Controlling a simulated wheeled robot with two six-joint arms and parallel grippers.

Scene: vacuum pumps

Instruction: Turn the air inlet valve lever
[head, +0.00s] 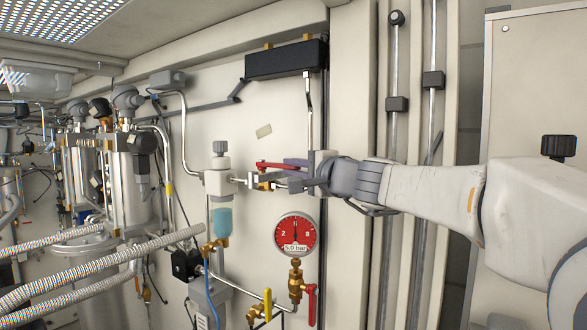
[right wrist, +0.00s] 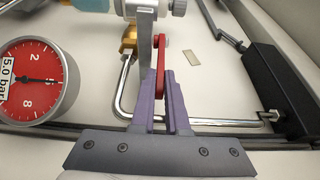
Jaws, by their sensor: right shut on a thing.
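The red valve lever (head: 274,165) sits on a brass valve (head: 262,182) beside the grey-white regulator with the light blue bowl (head: 222,221). My right gripper (head: 291,170) reaches in from the right, level with the lever. In the right wrist view, the lever (right wrist: 161,54) runs between the two purple fingers of my right gripper (right wrist: 161,85), which are shut on it. The lever's near end is partly hidden between the fingers. In the head view it lies roughly horizontal. My left gripper is in neither view.
A red-faced gauge (head: 295,234) hangs below the gripper, with another red-handled valve (head: 311,304) beneath it. A black box (head: 286,60) is mounted above. Grey hoses (head: 95,267) and metal cylinders (head: 127,178) fill the left. Vertical rods (head: 392,110) stand behind my arm.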

